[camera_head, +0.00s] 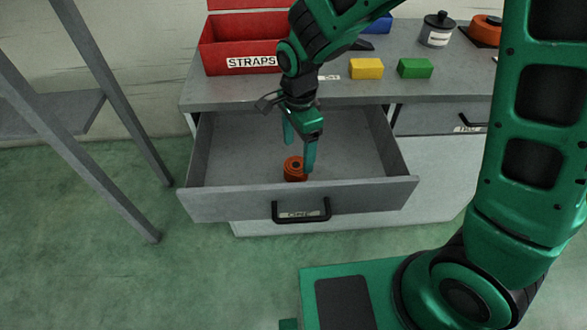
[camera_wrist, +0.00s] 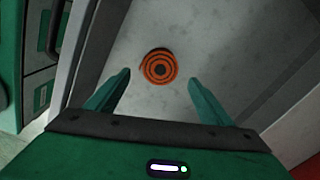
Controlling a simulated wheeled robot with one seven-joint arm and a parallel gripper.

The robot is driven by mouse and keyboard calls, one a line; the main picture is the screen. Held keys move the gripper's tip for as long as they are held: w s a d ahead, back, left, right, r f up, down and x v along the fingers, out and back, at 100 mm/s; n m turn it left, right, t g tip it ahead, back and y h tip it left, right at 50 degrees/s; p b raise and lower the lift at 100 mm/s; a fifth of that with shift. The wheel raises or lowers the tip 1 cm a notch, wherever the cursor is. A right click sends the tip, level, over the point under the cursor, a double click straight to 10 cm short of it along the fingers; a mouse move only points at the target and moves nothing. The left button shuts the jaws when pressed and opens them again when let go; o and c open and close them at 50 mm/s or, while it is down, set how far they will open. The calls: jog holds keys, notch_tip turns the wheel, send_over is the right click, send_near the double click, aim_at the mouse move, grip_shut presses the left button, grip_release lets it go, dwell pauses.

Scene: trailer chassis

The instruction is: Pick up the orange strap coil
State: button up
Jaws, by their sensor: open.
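The orange strap coil (camera_head: 294,169) lies in the open drawer (camera_head: 225,165), close to the drawer's front panel. In the wrist view the coil (camera_wrist: 159,66) shows from above as orange and dark rings on the grey drawer floor. My gripper (camera_head: 299,155) reaches down into the drawer with its fingers apart. One finger passes just beside the coil in the head view. In the wrist view the coil is beyond the fingertips of my gripper (camera_wrist: 160,77), roughly centred between them, and nothing is held.
The drawer walls surround my gripper, with a black handle (camera_head: 301,211) in front. A red STRAPS bin (camera_head: 240,45), a yellow block (camera_head: 366,69), a green block (camera_head: 415,68) and a dark canister (camera_head: 437,30) stand on the counter. A grey metal frame (camera_head: 115,100) stands at left.

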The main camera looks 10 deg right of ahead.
aim_at(296, 165)
jog(key=shift+a+f, duration=0.15)
jog(key=shift+f, duration=1.7)
jog(key=shift+a+f, duration=0.1)
jog(key=shift+f, duration=1.7)
jog(key=c, duration=1.3)
